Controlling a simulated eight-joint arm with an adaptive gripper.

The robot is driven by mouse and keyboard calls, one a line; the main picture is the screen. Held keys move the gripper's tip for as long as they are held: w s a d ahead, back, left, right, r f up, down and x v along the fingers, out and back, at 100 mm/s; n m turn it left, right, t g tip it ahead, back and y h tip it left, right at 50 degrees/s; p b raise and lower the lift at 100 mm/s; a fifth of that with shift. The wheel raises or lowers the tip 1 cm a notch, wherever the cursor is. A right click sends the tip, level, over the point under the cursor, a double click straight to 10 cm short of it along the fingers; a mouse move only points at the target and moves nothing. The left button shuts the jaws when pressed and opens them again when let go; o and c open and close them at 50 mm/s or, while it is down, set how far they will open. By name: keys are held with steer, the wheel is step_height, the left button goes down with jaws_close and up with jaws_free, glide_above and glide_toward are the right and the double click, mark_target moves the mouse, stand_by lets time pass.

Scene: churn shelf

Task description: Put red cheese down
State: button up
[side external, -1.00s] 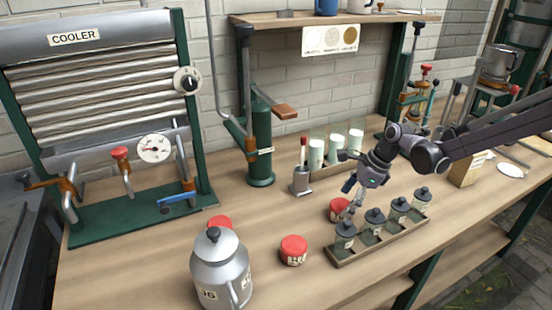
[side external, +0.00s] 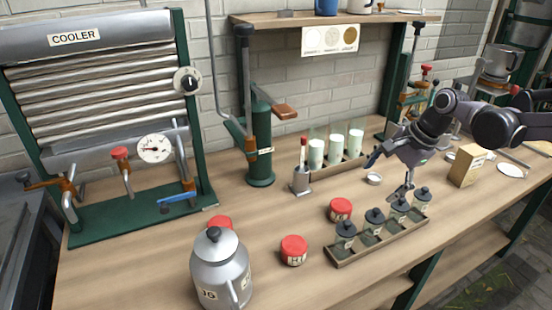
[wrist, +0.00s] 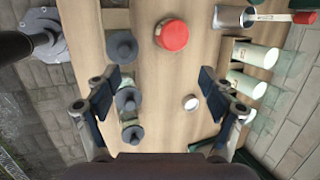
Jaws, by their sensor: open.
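A red cheese (side external: 340,209) lies on the wooden bench, just behind the tray of lidded jars. It shows in the wrist view (wrist: 172,35) at the top centre, beyond the fingertips. My gripper (side external: 388,174) is open and empty, above the bench to the right of this cheese and clear of it. In the wrist view its two fingers (wrist: 160,92) are spread wide with bare bench between them. A second red cheese (side external: 293,250) with a pale label lies nearer the front. A third red piece (side external: 220,222) is partly hidden behind the metal can.
A tray (side external: 372,252) of dark-lidded jars stands at the bench front. A metal can (side external: 220,270) stands at front left. Milk glasses (side external: 336,148) stand at the back. A small white-topped round item (side external: 374,179) and a tan box (side external: 467,165) are near my gripper.

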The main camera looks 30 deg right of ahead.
steer(key=s+n+t+h, duration=0.2)
steer(key=s+n+t, duration=0.1)
steer(key=s+n, duration=0.9)
steer(key=shift+s+d+r+n, duration=0.15)
steer(key=shift+s+n, duration=0.05)
steer(key=shift+n, duration=2.7)
steer(key=shift+o, duration=0.4)
